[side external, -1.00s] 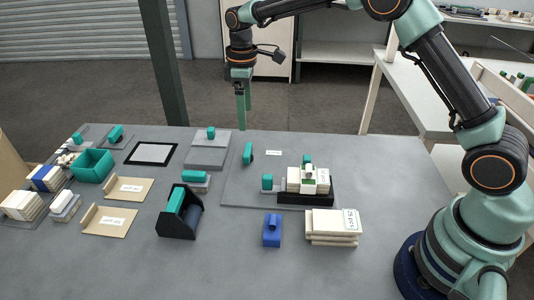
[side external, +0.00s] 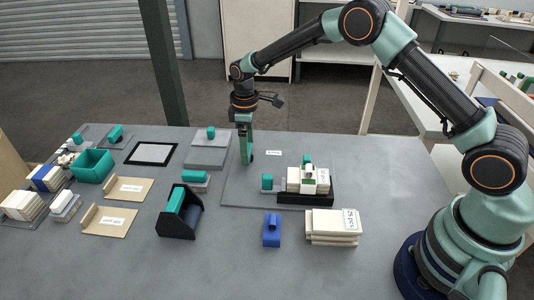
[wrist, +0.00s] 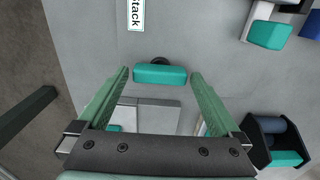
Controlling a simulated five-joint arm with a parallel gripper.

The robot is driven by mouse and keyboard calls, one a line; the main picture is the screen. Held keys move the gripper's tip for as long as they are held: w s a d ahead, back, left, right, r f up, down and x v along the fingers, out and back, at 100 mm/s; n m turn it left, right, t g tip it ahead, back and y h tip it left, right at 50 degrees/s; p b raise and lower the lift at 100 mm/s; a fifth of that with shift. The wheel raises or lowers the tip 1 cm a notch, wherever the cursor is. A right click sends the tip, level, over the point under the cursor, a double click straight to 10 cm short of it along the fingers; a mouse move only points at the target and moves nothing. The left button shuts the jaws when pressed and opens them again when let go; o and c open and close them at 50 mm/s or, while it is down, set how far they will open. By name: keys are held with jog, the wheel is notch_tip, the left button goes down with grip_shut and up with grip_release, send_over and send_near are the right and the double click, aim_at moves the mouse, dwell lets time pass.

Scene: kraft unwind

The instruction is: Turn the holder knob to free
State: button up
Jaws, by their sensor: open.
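The teal knob (wrist: 160,74) is a bar-shaped handle on a dark round base, set on the grey plate (side external: 233,192). In the wrist view it lies crosswise between my two fingertips, with a gap at each end. My gripper (side external: 246,160) points down at the knob and is open and empty. In the side view the green fingers cover most of the knob, so I cannot tell their exact height around it or whether they touch it.
On the same plate, a black tray (side external: 308,198) holds cream blocks with teal pieces. A grey block with a teal knob (side external: 211,133) stands behind left. A black holder with a teal part (side external: 180,218) and a blue block (side external: 272,230) are in front.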

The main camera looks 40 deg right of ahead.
jog(key=c, duration=1.1)
jog(key=shift+c, duration=0.2)
jog(key=shift+m, duration=0.3)
jog(key=m, duration=0.3)
jog(key=shift+m, duration=0.3)
jog(key=m, duration=0.4)
jog(key=shift+m, duration=0.3)
jog(key=m, duration=0.4)
jog(key=shift+r+m, duration=0.1)
jog(key=shift+m, duration=2)
